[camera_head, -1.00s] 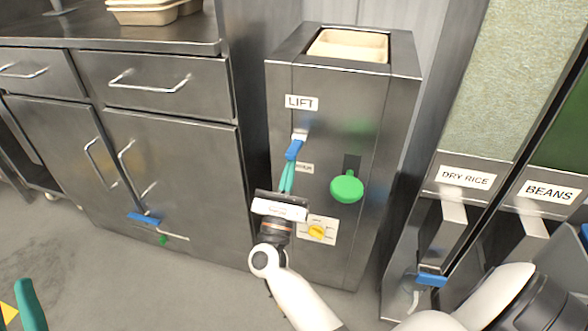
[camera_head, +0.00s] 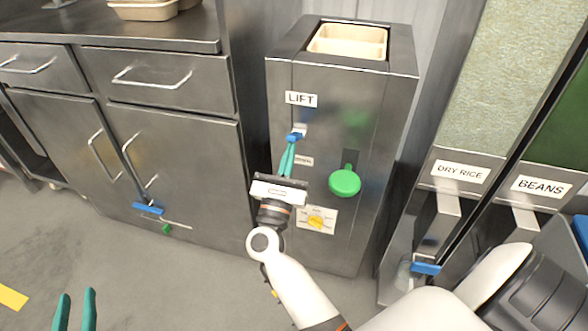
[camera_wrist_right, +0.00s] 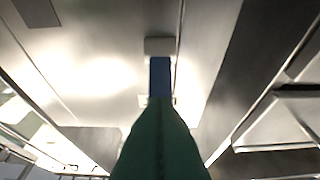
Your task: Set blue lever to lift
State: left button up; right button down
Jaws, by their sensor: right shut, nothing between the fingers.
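The blue lever (camera_head: 293,137) sits on the front of the steel cabinet (camera_head: 340,115), just under the LIFT label (camera_head: 301,99). It looks foreshortened, sticking out from its pale mount. My right gripper (camera_head: 290,147) is shut and empty, with its teal fingertips at the lever's lower end; they appear to touch it. In the right wrist view the blue lever (camera_wrist_right: 160,77) stands straight beyond the shut fingers (camera_wrist_right: 160,105), which hide its near end. My left gripper (camera_head: 75,298) is at the bottom left with its two fingers apart, away from the cabinet.
A green round knob (camera_head: 344,182) and a yellow dial (camera_head: 316,221) are on the same cabinet front, right of my right gripper. Beige containers (camera_head: 347,41) sit in its top. Dry rice (camera_head: 460,172) and beans (camera_head: 541,188) dispensers stand at right. Drawers are at left.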

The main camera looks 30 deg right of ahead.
jog(key=shift+r, duration=0.55)
pick_arm(q)
jog(key=shift+w+d+r+t+h, duration=0.1)
jog(key=shift+r+t+h, duration=0.25)
jog(key=shift+r, duration=0.35)
pick_arm(e)
jog(key=v, duration=1.2)
jog(key=shift+f, duration=0.5)
